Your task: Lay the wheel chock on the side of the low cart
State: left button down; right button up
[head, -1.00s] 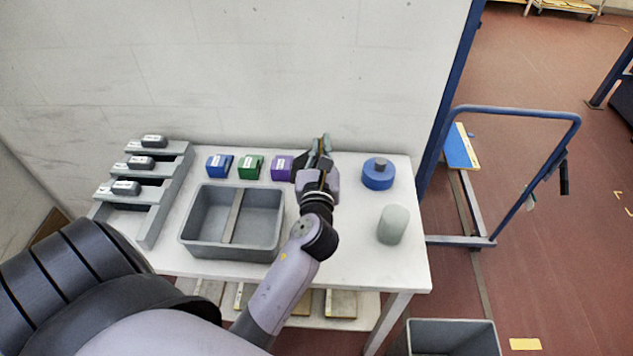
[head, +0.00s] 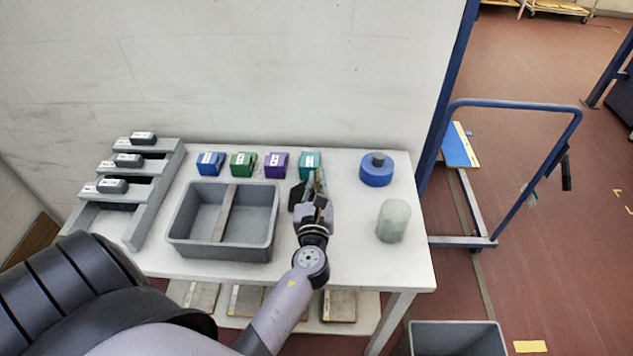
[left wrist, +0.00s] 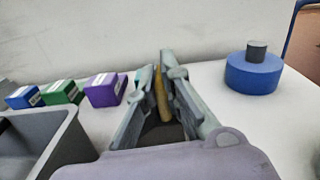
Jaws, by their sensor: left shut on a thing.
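My left gripper (head: 308,186) is above the white table, in front of the teal block, and points toward the wall. It is shut on a narrow yellow-orange thing, taken to be the wheel chock (left wrist: 162,95). The fingers hide most of it, so its full shape cannot be told. In the head view only a thin sliver of it shows. The low cart (head: 520,108), with a blue tubular push handle, stands on the floor right of the table, well apart from the gripper. My right gripper is not in view.
The white table (head: 345,255) carries a grey divided bin (head: 185,240), a stepped grey rack (head: 150,215), blue (head: 210,163), green (head: 242,164), purple (head: 275,165) and teal (head: 310,164) blocks, a blue round weight (head: 376,174) and a pale cylinder (head: 393,222). A grey bin (head: 455,325) stands on the floor.

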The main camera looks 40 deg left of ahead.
pick_arm(q)
jog(key=c, duration=1.8)
grip_release()
jog(key=shift+o, duration=0.2)
